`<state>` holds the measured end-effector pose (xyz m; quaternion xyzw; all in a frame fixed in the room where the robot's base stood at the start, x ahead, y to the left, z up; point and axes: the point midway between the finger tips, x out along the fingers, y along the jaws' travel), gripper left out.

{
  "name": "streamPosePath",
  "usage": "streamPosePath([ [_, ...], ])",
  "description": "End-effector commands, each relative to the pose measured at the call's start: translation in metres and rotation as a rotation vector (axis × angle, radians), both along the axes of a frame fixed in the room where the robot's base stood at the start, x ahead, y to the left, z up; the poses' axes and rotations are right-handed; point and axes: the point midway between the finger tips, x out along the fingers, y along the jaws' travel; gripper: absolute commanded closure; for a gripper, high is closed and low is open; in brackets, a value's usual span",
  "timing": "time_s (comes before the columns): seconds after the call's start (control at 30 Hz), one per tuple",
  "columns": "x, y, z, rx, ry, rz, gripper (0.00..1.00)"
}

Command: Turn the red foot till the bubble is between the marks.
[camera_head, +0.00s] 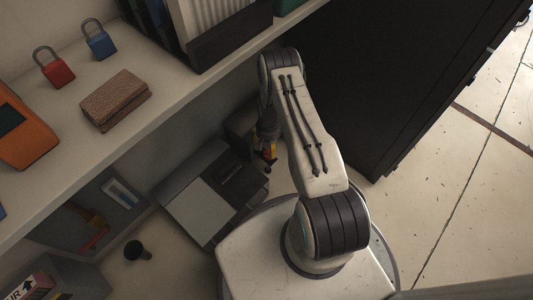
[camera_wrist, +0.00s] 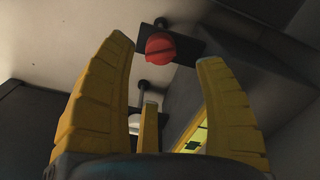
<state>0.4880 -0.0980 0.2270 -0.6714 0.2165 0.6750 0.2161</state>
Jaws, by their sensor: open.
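The red foot (camera_wrist: 160,48) is a round red knob with a dark slot across it, at the top middle of the wrist view. It sits by a dark flat bracket (camera_wrist: 184,47). My gripper (camera_wrist: 164,52) has its yellow fingers spread, and the red foot shows beyond the fingertips, between them. I see no finger touching it. A bright yellow-green strip with dark marks (camera_wrist: 197,138) shows partly behind the right finger; it may be the level, but I cannot make out a bubble. In the head view my gripper (camera_head: 269,152) points down behind the shelf's edge, small and partly hidden.
A shelf (camera_head: 150,100) on the left holds a red padlock (camera_head: 54,68), a blue padlock (camera_head: 98,41) and a brown wallet (camera_head: 116,100). A grey box (camera_head: 205,198) stands below, left of my arm. A tall black cabinet (camera_head: 400,75) stands right of my arm. Open floor (camera_head: 465,200) lies right.

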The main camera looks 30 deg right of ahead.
Motion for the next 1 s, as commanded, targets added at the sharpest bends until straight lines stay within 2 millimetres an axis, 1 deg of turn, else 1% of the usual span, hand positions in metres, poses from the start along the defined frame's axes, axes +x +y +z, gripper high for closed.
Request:
streamPosePath([
  [0.17,0.001,0.0,-0.009,-0.001,-0.005,-0.033,0.35],
  [0.4,0.0,0.0,-0.039,-0.001,-0.004,-0.037,0.35],
  [0.6,0.001,0.0,-0.06,-0.001,-0.004,-0.037,0.35],
  [0.8,0.001,0.0,-0.072,-0.001,-0.004,-0.036,0.35],
  [1.0,0.001,0.0,-0.073,-0.001,-0.005,-0.036,0.35],
])
